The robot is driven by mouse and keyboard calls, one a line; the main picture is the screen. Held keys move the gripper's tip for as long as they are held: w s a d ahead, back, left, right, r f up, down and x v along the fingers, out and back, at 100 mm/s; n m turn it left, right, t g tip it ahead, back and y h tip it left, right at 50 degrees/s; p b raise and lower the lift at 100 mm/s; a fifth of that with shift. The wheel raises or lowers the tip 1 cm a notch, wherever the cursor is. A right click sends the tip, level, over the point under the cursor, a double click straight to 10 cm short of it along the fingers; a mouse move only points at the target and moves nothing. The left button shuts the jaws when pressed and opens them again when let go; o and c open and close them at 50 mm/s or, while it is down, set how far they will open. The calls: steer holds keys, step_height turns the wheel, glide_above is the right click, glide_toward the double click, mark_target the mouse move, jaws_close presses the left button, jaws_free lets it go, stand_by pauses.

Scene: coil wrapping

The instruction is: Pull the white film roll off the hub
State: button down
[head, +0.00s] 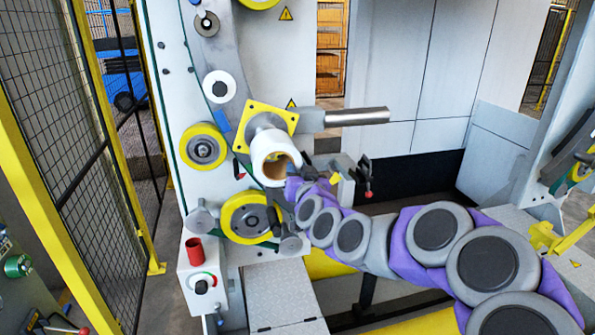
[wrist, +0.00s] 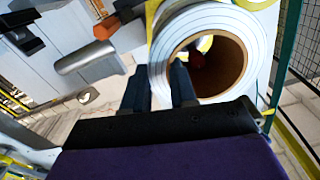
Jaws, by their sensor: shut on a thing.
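The white film roll (head: 264,152) with a brown core is in front of the yellow square plate (head: 286,115) of the hub (head: 262,122) in the head view. Its open end faces down and right. My gripper (head: 288,184) is at the roll's lower right edge. In the wrist view the roll (wrist: 160,58) fills the upper middle, and my gripper (wrist: 162,82) is shut on its wall, with one finger outside on the left and the other by the core opening. Yellow and dark red show through the core. How far the roll sits on the hub is hidden.
A grey cylindrical bar (head: 357,117) sticks out to the right, above the roll. Yellow-rimmed rollers (head: 203,146) sit on the white machine panel left of it. A clamp with a red knob (head: 368,188) is close to my arm on the right. A mesh fence (head: 50,110) stands at left.

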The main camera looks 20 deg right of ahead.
steer(key=b+v, duration=0.2)
steer(key=v, duration=0.5)
stand_by(1.5)
